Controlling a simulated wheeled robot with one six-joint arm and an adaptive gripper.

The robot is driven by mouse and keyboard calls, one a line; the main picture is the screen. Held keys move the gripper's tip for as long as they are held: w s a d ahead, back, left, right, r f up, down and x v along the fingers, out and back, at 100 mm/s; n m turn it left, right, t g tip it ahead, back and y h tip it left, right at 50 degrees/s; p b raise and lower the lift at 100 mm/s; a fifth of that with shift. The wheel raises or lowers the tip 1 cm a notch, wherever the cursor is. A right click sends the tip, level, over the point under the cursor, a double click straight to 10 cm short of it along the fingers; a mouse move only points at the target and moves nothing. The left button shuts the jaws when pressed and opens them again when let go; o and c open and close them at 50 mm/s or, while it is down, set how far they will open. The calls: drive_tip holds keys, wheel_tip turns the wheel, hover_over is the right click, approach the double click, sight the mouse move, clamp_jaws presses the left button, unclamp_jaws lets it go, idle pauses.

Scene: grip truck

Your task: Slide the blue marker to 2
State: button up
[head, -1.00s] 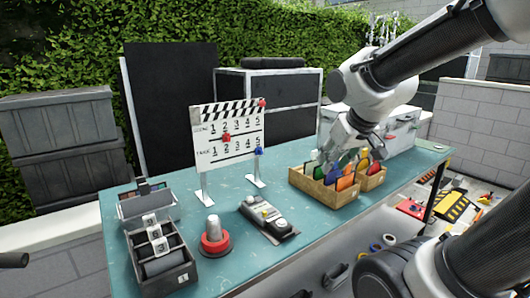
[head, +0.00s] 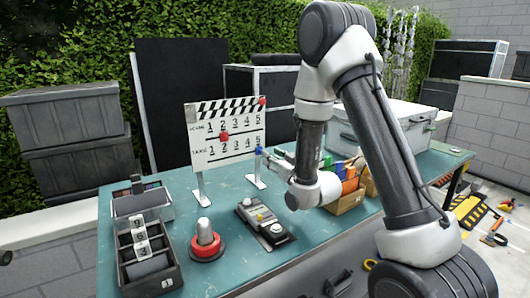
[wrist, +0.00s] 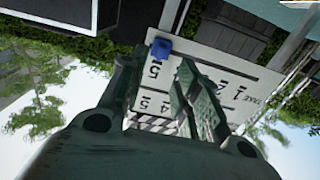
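The white clapper board (head: 200,157) stands upright on two legs on the teal table, with a SCENE row and a TAKE row numbered 1 to 5. The blue marker (head: 259,150) is at the board's right edge, by the 5 of the TAKE row. In the wrist view the blue marker (wrist: 161,47) lies beyond the fingertips, between their lines, next to the printed 5. My gripper (head: 276,157) is just right of the marker. In the wrist view my gripper (wrist: 158,62) is open, its fingers apart and nothing held between them.
A red marker (head: 223,137) sits near 2 below the SCENE row. A wooden box (head: 347,203) with coloured items is partly behind my arm.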

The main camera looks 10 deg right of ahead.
sight(260, 152)
drive_tip(key=x, duration=0.6)
drive_tip(key=shift+w, duration=0.4)
drive_tip(key=shift+a, duration=0.1)
clamp_jaws()
